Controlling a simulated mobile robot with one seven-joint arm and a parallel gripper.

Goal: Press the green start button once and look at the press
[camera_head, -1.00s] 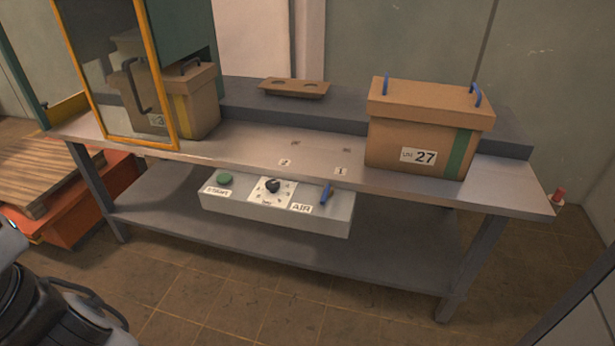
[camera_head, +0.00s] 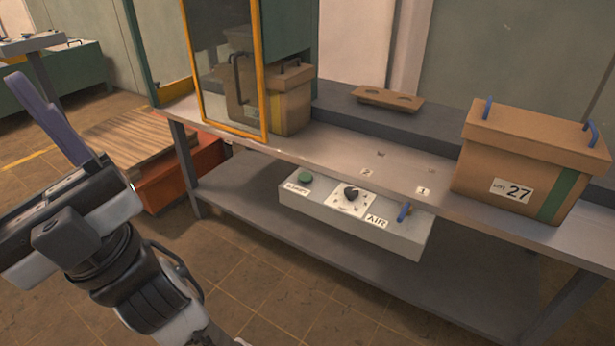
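The green start button (camera_head: 305,176) is a round cap at the left end of a grey control box (camera_head: 350,222) under the bench's front edge. A small label, too blurred to read clearly, is below it. A green machine with a yellow-framed clear door (camera_head: 264,75) stands at the bench's left end; it may be the press, but its top is out of frame. My gripper (camera_head: 48,115) is at the left, well apart from the button. A purple-grey finger points up and left; I cannot tell the gap between the fingers.
The box also has a black knob (camera_head: 351,193) and a blue lever (camera_head: 404,212) by an "AIR" label. A carton marked 27 (camera_head: 525,155) sits on the bench (camera_head: 330,150). An orange pallet truck (camera_head: 185,180) with boards stands left. The floor in front is clear.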

